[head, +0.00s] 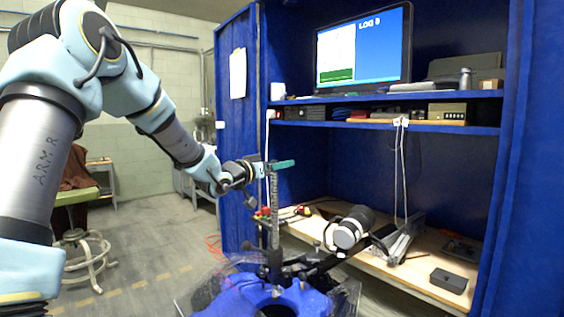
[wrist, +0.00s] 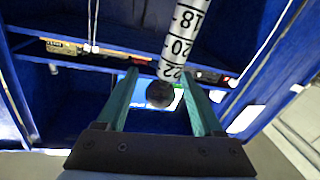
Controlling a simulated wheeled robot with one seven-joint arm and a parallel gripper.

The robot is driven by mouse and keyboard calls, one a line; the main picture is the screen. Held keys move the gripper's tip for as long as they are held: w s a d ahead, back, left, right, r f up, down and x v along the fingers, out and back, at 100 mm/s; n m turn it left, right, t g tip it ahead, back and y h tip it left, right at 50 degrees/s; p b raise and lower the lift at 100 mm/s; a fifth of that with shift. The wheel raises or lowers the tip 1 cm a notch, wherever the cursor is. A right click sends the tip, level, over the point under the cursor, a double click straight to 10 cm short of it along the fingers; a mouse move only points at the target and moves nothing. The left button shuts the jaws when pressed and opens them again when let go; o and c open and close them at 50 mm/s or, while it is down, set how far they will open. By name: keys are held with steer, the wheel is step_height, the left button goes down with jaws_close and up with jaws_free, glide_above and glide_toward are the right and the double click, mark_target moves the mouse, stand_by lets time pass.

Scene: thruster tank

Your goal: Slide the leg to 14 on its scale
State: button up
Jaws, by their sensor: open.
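The leg (head: 274,212) is an upright pale rod with dark scale marks, standing over the blue tank (head: 235,292). Its lower end meets a dark fitting (head: 272,268); the reading there is too small to tell. In the wrist view the leg (wrist: 181,38) shows 18, 20 and 22, with 22 nearest its dark round end (wrist: 160,95). My gripper (head: 284,164) is at the leg's top. In the wrist view my gripper (wrist: 159,76) has its green fingers apart, one on each side of the leg's end. I cannot tell whether either finger touches it.
A blue cabinet stands behind, with a monitor (head: 362,48) above a shelf (head: 385,126). A wooden bench (head: 420,272) holds a black-and-white cylinder (head: 350,228) and a dark box (head: 449,281). White cords (head: 401,175) hang from the shelf. Floor to the left is mostly clear.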

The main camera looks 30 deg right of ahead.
steer(key=shift+x, duration=0.75)
jaws_close()
stand_by(1.0)
